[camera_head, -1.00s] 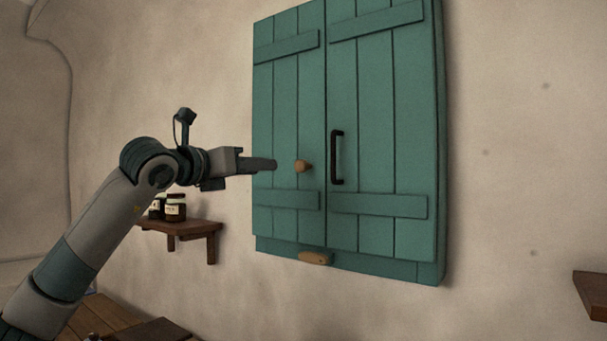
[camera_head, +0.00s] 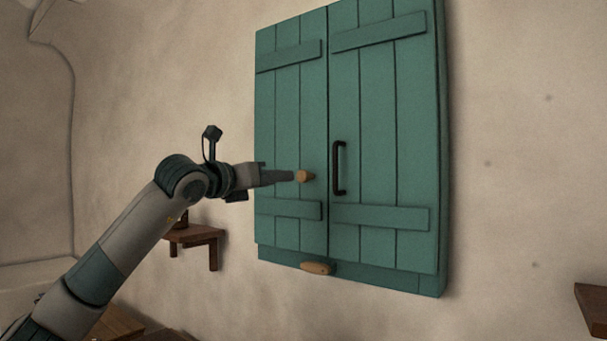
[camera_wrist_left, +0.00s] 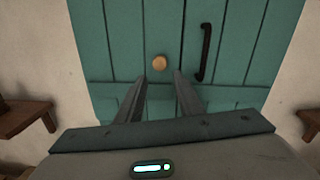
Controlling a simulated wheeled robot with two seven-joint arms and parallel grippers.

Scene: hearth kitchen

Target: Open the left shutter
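The left shutter (camera_head: 288,110) is a teal plank door with a round wooden knob (camera_head: 305,176) near its inner edge. It is closed, flush beside the right shutter (camera_head: 382,120). My left gripper (camera_head: 292,177) points at the knob from the left, its tips close to it in the head view. In the left wrist view the fingers (camera_wrist_left: 160,82) are spread apart and empty, and the knob (camera_wrist_left: 159,62) shows just beyond and between the tips. I cannot tell whether they touch it. My right gripper is not in view.
The right shutter has a black bar handle (camera_head: 339,168) close to the knob. A wooden latch piece (camera_head: 317,268) sits at the bottom of the cabinet. Small wall shelves stand at the left (camera_head: 196,236) and far right (camera_head: 592,300).

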